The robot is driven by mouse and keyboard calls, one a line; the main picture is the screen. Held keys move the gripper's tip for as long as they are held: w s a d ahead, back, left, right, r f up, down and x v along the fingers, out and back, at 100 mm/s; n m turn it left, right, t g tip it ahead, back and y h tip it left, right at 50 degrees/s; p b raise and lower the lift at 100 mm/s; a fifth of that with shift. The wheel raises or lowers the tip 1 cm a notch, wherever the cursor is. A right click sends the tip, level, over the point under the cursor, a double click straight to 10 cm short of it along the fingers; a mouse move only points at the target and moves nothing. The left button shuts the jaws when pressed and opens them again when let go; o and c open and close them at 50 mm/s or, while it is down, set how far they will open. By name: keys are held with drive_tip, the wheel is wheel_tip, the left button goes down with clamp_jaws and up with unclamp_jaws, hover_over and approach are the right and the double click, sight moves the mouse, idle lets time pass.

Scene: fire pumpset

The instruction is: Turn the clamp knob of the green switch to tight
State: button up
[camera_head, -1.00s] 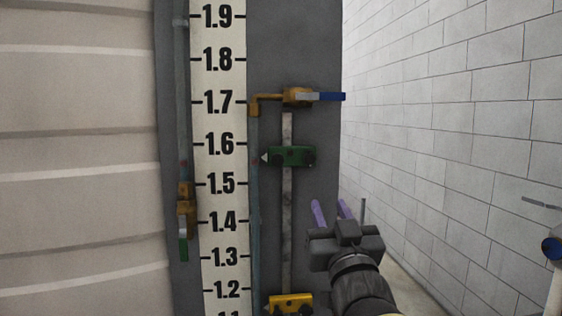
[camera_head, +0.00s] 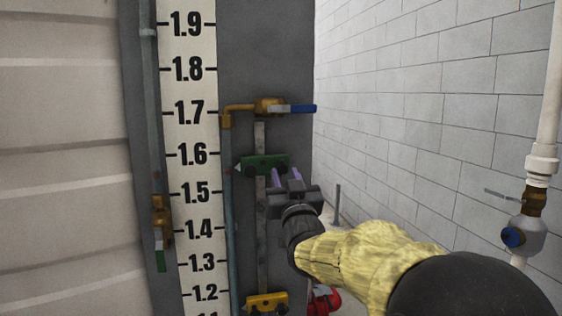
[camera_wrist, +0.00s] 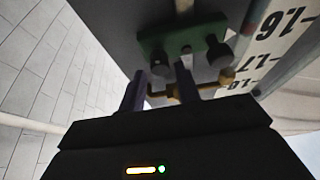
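The green switch (camera_head: 264,166) is clamped on a vertical grey bar beside the scale, pointing between 1.6 and 1.5. It looks slightly tilted. In the wrist view, which is upside down, the green switch (camera_wrist: 180,34) carries two black knobs. The knob farther from the scale (camera_wrist: 160,64) lies between the lines of my purple fingers. The other knob (camera_wrist: 218,52) is nearer the scale. My gripper (camera_head: 287,177) is open just below the switch's right end; it also shows in the wrist view (camera_wrist: 160,88). I cannot tell whether the fingers touch the knob.
A yellow switch (camera_head: 266,304) sits lower on the same bar. A brass valve with a blue handle (camera_head: 292,108) is above the green switch. A pipe with a blue-knobbed valve (camera_head: 514,237) stands at the right. The brick wall (camera_head: 420,100) is behind.

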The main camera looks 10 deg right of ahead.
sight(281, 167)
drive_tip(key=shift+p+x, duration=0.4)
drive_tip(key=shift+x, duration=0.95)
clamp_jaws()
